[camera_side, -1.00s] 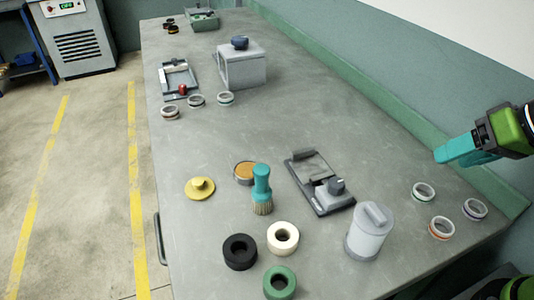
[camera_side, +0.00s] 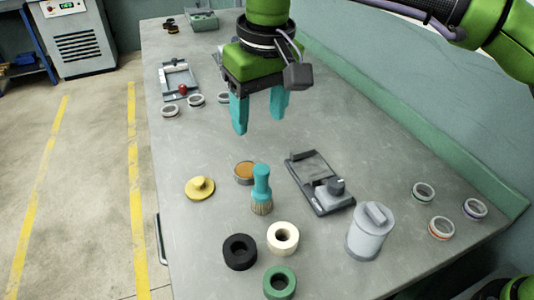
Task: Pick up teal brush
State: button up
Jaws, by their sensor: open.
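The teal brush (camera_side: 262,188) stands upright on its bristles on the grey table, with its rounded teal handle on top. My gripper (camera_side: 259,119) has two teal fingers pointing down. The fingers are spread apart with nothing between them. In the picture the gripper is above the brush, with a clear gap between the fingertips and the handle top.
Close to the brush are an orange-filled tin (camera_side: 245,172), a yellow knobbed disc (camera_side: 200,188), a black ring (camera_side: 240,251), a white ring (camera_side: 283,237) and a grey device (camera_side: 320,182). A green ring (camera_side: 280,282) and a lidded canister (camera_side: 369,232) stand nearer the front.

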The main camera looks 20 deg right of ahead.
aim_at(261, 180)
jog(key=f, duration=1.1)
jog(key=shift+w+d+f, duration=0.1)
jog(key=shift+w+f, duration=0.05)
jog(key=shift+w, duration=0.25)
notch_tip(261, 180, down, 5)
jog(key=shift+w+d+f, duration=0.1)
jog(key=shift+w, duration=0.05)
